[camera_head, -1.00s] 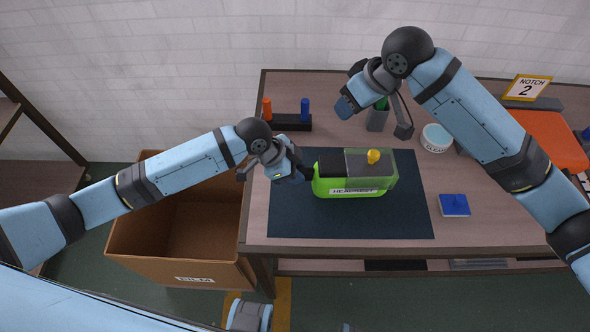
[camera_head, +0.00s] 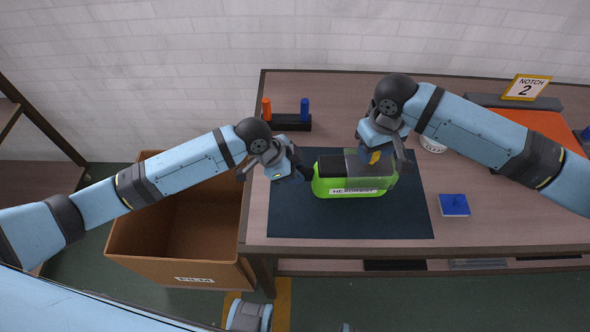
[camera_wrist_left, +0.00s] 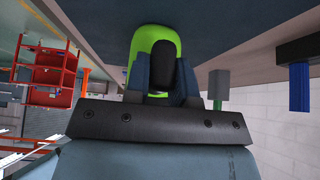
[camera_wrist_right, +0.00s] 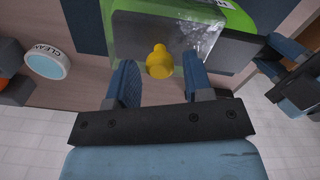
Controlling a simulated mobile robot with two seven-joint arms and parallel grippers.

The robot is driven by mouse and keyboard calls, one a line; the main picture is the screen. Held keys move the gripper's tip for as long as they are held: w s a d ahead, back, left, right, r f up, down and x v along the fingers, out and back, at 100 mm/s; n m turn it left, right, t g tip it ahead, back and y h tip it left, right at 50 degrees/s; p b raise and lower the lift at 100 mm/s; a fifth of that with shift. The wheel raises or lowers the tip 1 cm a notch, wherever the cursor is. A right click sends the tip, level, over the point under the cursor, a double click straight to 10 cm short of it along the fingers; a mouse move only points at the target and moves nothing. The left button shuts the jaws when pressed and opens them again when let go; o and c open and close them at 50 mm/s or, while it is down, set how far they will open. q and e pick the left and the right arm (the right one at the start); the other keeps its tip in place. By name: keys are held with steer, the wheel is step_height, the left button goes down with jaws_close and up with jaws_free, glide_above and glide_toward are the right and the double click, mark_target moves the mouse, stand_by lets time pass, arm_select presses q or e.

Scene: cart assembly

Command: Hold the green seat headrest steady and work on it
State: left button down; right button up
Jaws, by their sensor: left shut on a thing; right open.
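The green headrest (camera_head: 326,188) lies on the dark mat (camera_head: 290,220), with its "HEADREST" label toward the front. A clear film with a yellow knob (camera_head: 375,157) covers its right part. My left gripper (camera_head: 306,172) is shut on the headrest's left end; in the left wrist view its fingers close around a dark part (camera_wrist_left: 168,65) of it. My right gripper (camera_head: 372,158) is above the film. In the right wrist view its fingers are open, with the yellow knob (camera_wrist_right: 159,62) between and just beyond them; I cannot tell whether they touch it.
A cardboard box labelled FILM (camera_head: 200,268) stands open left of the table. A holder with orange and blue pegs (camera_head: 290,123) is at the back left. A white round CLEAN tub (camera_wrist_right: 47,64), a blue block (camera_head: 453,205) and a NOTCH 2 sign (camera_head: 527,88) are to the right.

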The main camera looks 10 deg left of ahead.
steer(key=shift+f, duration=0.95)
steer(key=shift+c, duration=0.5)
jaws_close()
steer(key=shift+r, duration=0.4)
steer(key=shift+r, duration=4.45)
arm_select(q)
steer(key=c, duration=0.9)
jaws_free()
